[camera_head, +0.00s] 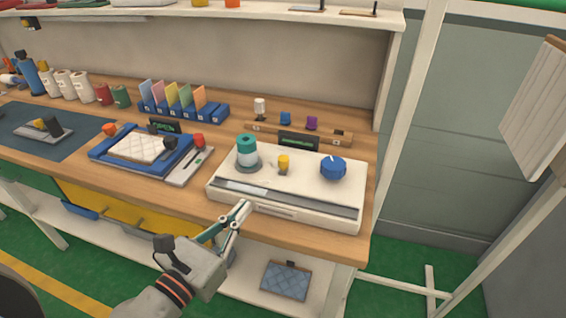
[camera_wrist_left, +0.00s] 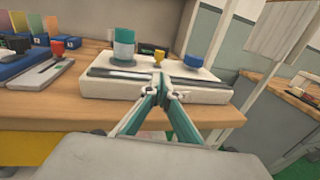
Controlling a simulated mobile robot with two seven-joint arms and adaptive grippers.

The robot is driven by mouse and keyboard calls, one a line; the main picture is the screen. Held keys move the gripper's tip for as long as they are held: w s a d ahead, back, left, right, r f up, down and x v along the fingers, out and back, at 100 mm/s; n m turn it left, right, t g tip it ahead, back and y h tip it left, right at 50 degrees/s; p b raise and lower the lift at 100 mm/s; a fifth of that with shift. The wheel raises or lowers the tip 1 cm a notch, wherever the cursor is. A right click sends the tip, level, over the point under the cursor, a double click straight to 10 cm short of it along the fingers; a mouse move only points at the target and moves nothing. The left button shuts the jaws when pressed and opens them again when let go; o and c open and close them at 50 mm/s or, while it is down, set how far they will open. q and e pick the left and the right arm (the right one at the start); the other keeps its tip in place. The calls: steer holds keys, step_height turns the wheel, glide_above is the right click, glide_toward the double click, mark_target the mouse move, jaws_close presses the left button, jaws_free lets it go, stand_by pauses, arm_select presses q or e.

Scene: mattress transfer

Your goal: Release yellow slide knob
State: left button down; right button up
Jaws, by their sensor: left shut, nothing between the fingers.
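A small yellow knob (camera_head: 284,163) stands upright on top of a white console (camera_head: 305,187) near the right end of the wooden table. It also shows in the left wrist view (camera_wrist_left: 159,56), beyond the fingertips. My left gripper (camera_head: 245,206) is shut and empty, in front of the console's front edge, apart from the yellow knob. In the left wrist view the gripper's fingertips (camera_wrist_left: 161,82) meet in front of the console's dark front slot. My right gripper does not show in either view.
A green-and-white cylinder (camera_head: 247,153) and a blue round knob (camera_head: 333,167) flank the yellow knob. A blue tray (camera_head: 125,166) with a quilted pad stands to the left. A wooden block rack (camera_head: 263,129) stands behind. The table's front edge lies under my left arm.

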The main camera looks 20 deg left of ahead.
arm_select(q)
steer(key=p, duration=0.1)
glide_toward(281, 165)
steer(key=x, duration=0.5)
steer(key=shift+w+r, duration=0.1)
steer(key=shift+r, duration=0.05)
steer(key=shift+x, duration=0.85)
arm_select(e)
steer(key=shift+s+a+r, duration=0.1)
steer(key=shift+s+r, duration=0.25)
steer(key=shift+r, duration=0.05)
